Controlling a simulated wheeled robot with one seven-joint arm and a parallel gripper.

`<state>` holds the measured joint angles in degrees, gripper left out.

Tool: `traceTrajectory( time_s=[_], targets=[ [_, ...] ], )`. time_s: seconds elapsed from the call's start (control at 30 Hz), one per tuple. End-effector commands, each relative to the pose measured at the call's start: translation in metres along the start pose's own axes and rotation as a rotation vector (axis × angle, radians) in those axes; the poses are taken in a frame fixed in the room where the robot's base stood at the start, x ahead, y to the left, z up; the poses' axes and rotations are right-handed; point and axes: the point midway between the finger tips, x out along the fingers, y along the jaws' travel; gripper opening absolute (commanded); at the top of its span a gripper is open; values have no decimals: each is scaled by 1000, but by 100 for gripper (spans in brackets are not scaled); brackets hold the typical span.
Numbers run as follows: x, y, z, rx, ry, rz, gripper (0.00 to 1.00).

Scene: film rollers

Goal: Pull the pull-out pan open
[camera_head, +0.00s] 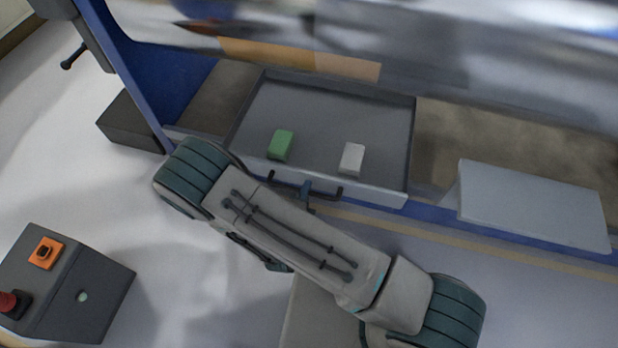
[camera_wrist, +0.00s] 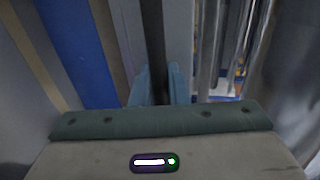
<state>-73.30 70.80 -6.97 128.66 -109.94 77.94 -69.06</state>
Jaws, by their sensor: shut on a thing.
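The pull-out pan (camera_head: 330,105) is a shallow grey tray below the large shiny roller, with its front wall at the blue rail. A green block (camera_head: 281,145) and a white block (camera_head: 352,158) stand in it. Its dark bar handle (camera_head: 339,192) runs along the front wall. My gripper (camera_head: 305,188) is at the middle of this handle, with my arm hiding part of the pan's left front corner. In the wrist view my blue fingers (camera_wrist: 158,84) are shut on the dark handle bar (camera_wrist: 153,40). How far out the pan stands is hard to tell.
The shiny roller (camera_head: 450,60) spans above the pan. A pale grey plate (camera_head: 535,205) juts out at the right. A dark control box with a red knob (camera_head: 65,285) stands at lower left. The pale floor (camera_head: 190,265) in front is partly clear.

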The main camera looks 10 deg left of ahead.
Motion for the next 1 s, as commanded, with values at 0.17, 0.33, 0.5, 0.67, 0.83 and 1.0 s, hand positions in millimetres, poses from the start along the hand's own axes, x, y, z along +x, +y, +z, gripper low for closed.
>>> traceTrajectory(
  time_s=[0.17, 0.33, 0.5, 0.67, 0.83, 1.0],
  targets=[
    [-48, 8, 0, -5, -6, 4, 0],
    [-91, 17, 0, -5, -5, 3, 0],
    [-127, 26, 0, -2, -4, 3, 0],
    [-153, 31, 0, -2, -2, 3, 0],
    [-170, 35, -1, -2, 0, 2, 0],
    [-176, 36, 0, -2, 0, 1, 0]
  ],
)
